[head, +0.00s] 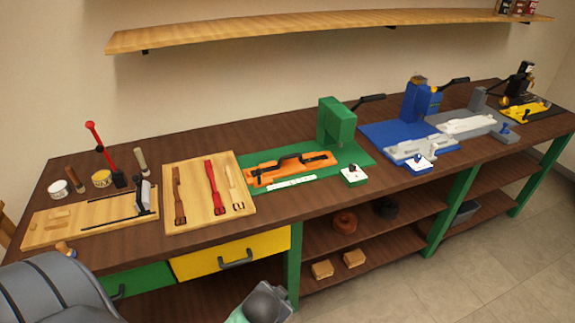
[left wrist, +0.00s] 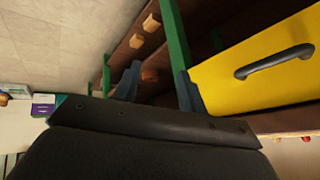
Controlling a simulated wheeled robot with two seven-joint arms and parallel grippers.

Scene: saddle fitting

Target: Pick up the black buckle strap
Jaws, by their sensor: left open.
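I cannot single out a black buckle strap for certain. A long dark strap-like piece (head: 303,160) lies along the orange block (head: 262,181) on the green mat. On the wooden board (head: 181,225) lie a brown strap (head: 179,196), a red strap (head: 214,186) and a cream strap (head: 234,186) with a dark buckle end; none looks black. My left gripper (left wrist: 160,87) shows in the left wrist view as two dark fingers spread apart with nothing between them. It is in front of the bench, below the top, near the yellow drawer.
The yellow drawer (head: 231,254) with a dark handle is under the bench top. A pale cutting board (head: 60,231) with thin black pieces lies at the left, a red-handled tool (head: 98,147) behind it. A green press (head: 336,122) and blue press (head: 416,103) stand farther right.

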